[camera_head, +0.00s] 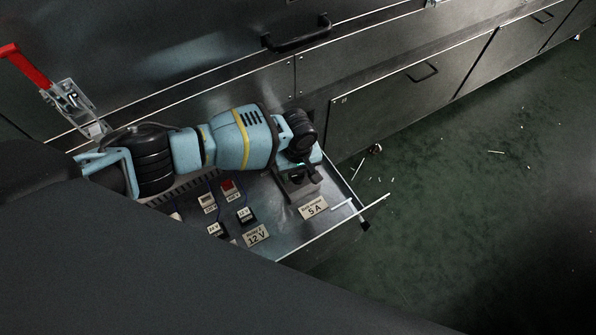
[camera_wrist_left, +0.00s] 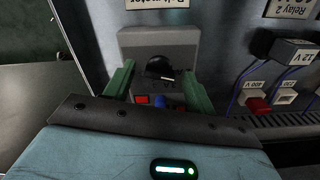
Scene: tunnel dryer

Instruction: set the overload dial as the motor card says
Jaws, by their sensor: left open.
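The motor card (camera_head: 314,208) lies in the open drawer and reads 5 A; its edge also shows upside down at the top of the left wrist view (camera_wrist_left: 158,3). The overload unit is a grey box (camera_wrist_left: 190,42) with a black round dial (camera_wrist_left: 160,67) that bears a pale pointer mark. My left gripper (camera_wrist_left: 157,90) is open, its green fingers either side of the dial, with a gap to it. Whether they touch the box I cannot tell. In the head view my left gripper (camera_head: 301,168) partly hides the unit. My right gripper is out of view.
The drawer (camera_head: 345,211) also holds small relays with blue wires and a card (camera_head: 257,235) reading Relay 2, 12 V. A red-handled clamp (camera_head: 65,95) stands at the left. Grey cabinet fronts (camera_head: 400,105) run behind; the green floor at right has scattered debris.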

